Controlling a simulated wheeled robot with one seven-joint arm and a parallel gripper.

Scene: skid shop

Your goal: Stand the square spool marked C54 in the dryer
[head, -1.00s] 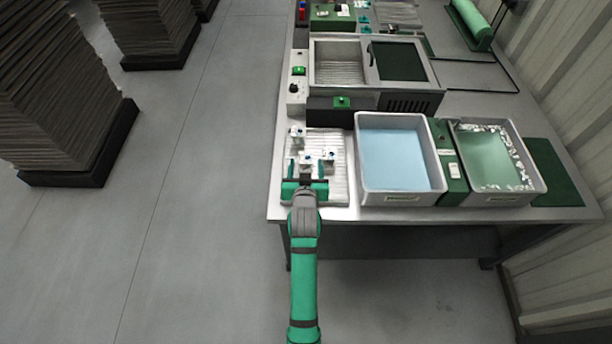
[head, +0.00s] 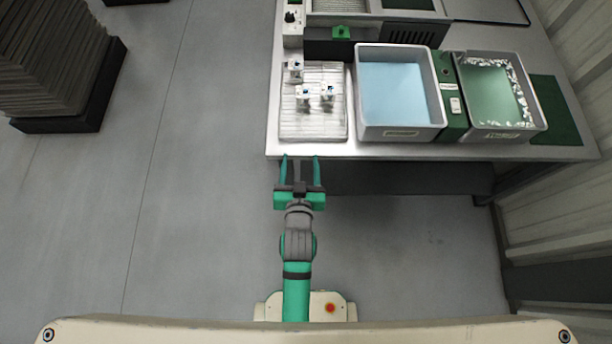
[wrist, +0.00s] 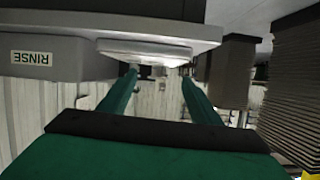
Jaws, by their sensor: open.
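Three small white spools with blue tops stand on a ribbed white rack at the table's front left: a back one (head: 295,68), a front left one (head: 303,92) and a front right one (head: 327,91). Their shapes and markings are too small to read, so I cannot tell which is C54. The dryer, apparently the grey vented box (head: 408,29) behind, has an open bay and a dark panel, cut off by the top edge. My gripper (head: 300,162) is open and empty, just in front of the table edge; its fingers also show in the wrist view (wrist: 160,78).
The rack (head: 316,131) lies left of a blue-filled tray (head: 399,133). A green-filled tray (head: 500,134) with white bits around its edge stands further right. A label reading RINSE (wrist: 31,58) shows in the wrist view. Dark stacked sheets (head: 50,60) stand at left; floor between is clear.

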